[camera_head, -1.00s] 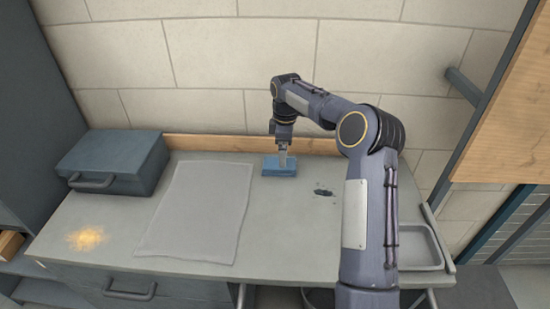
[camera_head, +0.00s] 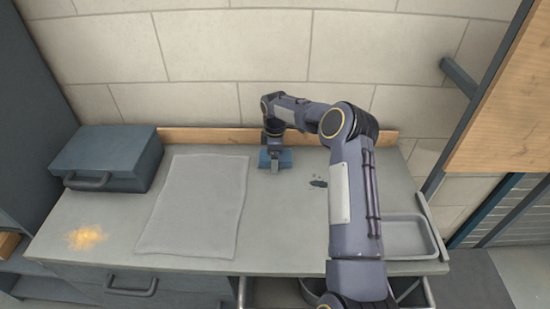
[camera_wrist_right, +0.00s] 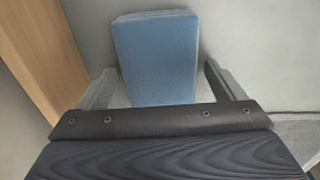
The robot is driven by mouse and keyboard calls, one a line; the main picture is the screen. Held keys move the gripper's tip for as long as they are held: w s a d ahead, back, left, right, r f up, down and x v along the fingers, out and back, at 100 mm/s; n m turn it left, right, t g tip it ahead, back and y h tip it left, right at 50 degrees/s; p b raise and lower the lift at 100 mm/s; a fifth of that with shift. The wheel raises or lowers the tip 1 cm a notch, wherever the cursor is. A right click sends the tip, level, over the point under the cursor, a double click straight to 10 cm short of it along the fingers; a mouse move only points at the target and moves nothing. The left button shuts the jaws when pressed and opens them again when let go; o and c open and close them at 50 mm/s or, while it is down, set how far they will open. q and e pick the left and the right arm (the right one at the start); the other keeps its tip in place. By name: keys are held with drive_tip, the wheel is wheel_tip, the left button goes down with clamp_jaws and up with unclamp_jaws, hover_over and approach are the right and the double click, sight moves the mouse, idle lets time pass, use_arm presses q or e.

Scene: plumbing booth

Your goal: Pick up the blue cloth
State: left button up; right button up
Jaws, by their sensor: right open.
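The blue cloth (camera_head: 287,159) is a folded block lying on the worktop near its back edge. It also shows large in the right wrist view (camera_wrist_right: 157,55). My right gripper (camera_head: 275,168) is over the cloth, pointing down. In the right wrist view its fingers are open, one on each side of the cloth, with a gap visible on both sides. The arm hides part of the cloth in the head view. My left gripper is not in view.
A grey toolbox (camera_head: 108,158) stands at the back left of the worktop (camera_head: 265,225). A pale sheet (camera_head: 195,205) lies in the middle, with a yellowish powder patch (camera_head: 87,237) to its left. Dark bits (camera_head: 319,183) and a grey tray (camera_head: 408,237) are on the right. A wooden strip (camera_head: 215,135) runs along the back.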

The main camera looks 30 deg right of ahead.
drive_tip(key=c, duration=1.1)
drive_tip(key=shift+o, duration=0.2)
drive_tip(key=shift+r+p, duration=0.45)
drive_tip(key=shift+r, duration=0.25)
wheel_tip(320, 180, up, 3)
drive_tip(key=shift+s+a+f+p, duration=0.1)
drive_tip(key=shift+f+p, duration=0.05)
drive_tip(key=shift+p, duration=0.55)
drive_tip(key=s+a+r, duration=0.4)
drive_tip(key=s, duration=0.1)
drive_tip(key=s+a+r, duration=0.5)
drive_tip(key=shift+a, duration=0.2)
